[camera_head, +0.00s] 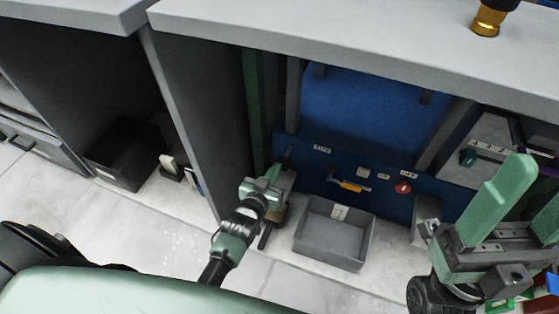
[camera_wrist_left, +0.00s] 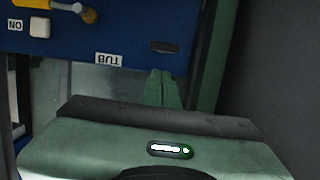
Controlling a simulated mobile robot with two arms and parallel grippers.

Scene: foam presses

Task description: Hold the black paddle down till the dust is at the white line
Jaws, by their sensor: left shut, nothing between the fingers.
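My left gripper's green fingers (camera_wrist_left: 163,88) are shut and empty. Their tips appear just short of the paddle; I cannot tell whether they touch it. My right gripper (camera_head: 535,185) is at the right edge, its green fingers apart, partly cut off. I cannot make out any dust or white line.
A grey open tub (camera_head: 335,240) with a white label stands before the press. A yellow lever (camera_head: 350,186), a white ON button (camera_wrist_left: 40,27) and a red knob (camera_head: 403,187) are on the blue panel. A dark green post (camera_wrist_left: 214,65) and grey side wall flank the left gripper.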

